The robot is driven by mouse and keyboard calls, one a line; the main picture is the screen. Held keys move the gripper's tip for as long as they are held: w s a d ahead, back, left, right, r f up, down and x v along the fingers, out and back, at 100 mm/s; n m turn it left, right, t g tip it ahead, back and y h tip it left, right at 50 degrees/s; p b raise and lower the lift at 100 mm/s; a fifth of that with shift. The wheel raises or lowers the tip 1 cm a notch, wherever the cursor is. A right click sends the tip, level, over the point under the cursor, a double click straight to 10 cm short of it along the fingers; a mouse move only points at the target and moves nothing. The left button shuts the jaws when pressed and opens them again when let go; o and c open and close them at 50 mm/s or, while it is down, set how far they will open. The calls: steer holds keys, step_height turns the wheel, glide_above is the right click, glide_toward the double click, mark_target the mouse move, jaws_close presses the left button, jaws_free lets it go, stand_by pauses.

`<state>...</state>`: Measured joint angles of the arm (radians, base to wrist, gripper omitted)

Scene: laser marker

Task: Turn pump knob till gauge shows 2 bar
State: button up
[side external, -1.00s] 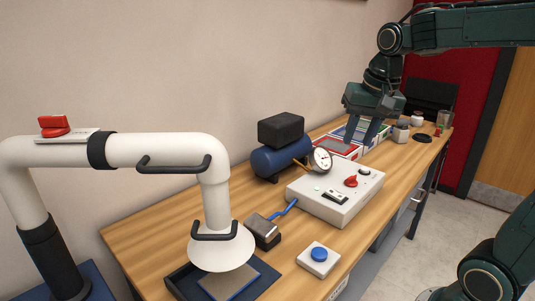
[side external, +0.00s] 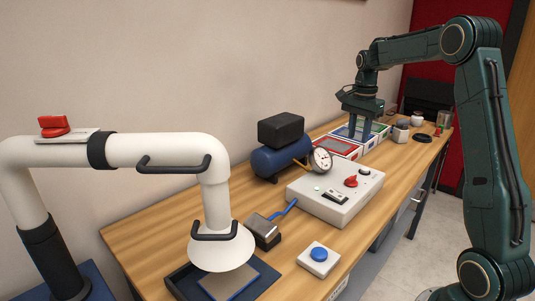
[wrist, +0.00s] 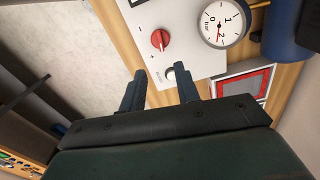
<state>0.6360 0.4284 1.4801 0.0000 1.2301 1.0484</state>
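The white control box (side external: 336,196) on the bench carries a red knob (side external: 351,181), also in the wrist view (wrist: 160,40) between minus and plus marks. The white-faced gauge (side external: 321,158) stands behind the box. In the wrist view the gauge (wrist: 221,23) shows 0, 1, 2 and "bar"; I cannot read its needle surely. My gripper (side external: 362,136) is beyond the box, above the trays, apart from the red knob. In the wrist view my gripper (wrist: 161,75) is open, its fingers apart with nothing gripped.
A blue compressor (side external: 280,161) stands behind the box. Framed trays (side external: 337,149) lie beyond it, cups (side external: 401,131) farther on. A pedal (side external: 263,230) and blue button (side external: 319,254) are in front. A white extraction arm (side external: 152,151) rises left.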

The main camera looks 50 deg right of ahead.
mark_target(352, 176)
steer(key=shift+d+f, duration=0.1)
steer(key=shift+f, duration=0.15)
step_height(352, 176, down, 14)
steer(key=shift+r, duration=0.25)
stand_by(0.6)
jaws_close()
